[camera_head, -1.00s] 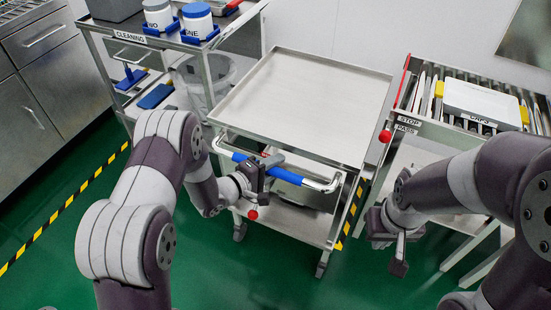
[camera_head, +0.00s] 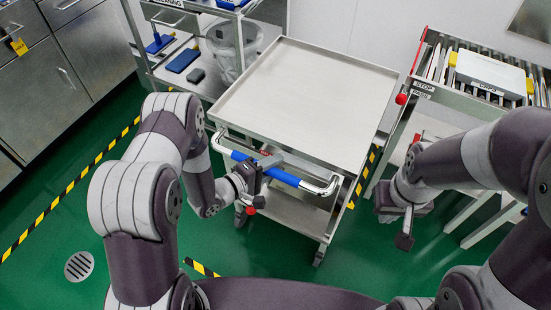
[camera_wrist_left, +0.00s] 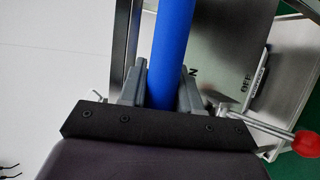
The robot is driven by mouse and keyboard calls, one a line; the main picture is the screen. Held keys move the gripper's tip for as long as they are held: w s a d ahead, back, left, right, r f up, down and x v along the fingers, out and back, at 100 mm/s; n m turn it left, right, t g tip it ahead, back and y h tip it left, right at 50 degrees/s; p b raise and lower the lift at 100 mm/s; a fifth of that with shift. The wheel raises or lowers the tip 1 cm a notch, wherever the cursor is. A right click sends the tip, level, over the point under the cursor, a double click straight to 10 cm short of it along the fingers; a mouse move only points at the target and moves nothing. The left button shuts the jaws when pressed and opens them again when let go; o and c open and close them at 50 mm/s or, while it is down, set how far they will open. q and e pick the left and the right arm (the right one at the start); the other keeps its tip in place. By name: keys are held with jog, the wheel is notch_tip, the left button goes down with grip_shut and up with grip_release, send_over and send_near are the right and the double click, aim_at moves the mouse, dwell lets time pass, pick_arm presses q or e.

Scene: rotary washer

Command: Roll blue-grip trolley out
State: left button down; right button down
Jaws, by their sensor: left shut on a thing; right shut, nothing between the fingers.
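The steel trolley (camera_head: 305,98) stands in the middle of the head view, its top tray empty. Its push bar has a blue grip (camera_head: 284,177) on the near side. My left gripper (camera_head: 266,165) is shut on the blue grip. In the left wrist view the blue grip (camera_wrist_left: 173,50) runs between the two grey fingers (camera_wrist_left: 160,85). My right gripper (camera_head: 406,222) is shut and empty, hanging over the floor to the right of the trolley, apart from it.
A cleaning cart (camera_head: 180,8) stands behind left. A roller table (camera_head: 440,88) with a red-knobbed lever (camera_head: 401,99) and a white box (camera_head: 490,72) stands close on the right. Steel cabinets (camera_head: 55,85) line the left. Green floor (camera_head: 130,215) is clear in front, with a drain (camera_head: 79,265).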

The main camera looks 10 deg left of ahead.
pick_arm(q)
jog(key=shift+s, duration=0.1)
jog(key=c, duration=0.9)
grip_release()
jog(key=shift+o, duration=0.2)
jog(key=p+v, duration=0.1)
jog(key=v, duration=1.1)
jog(key=shift+s+a, duration=0.25)
jog(key=shift+a, duration=0.05)
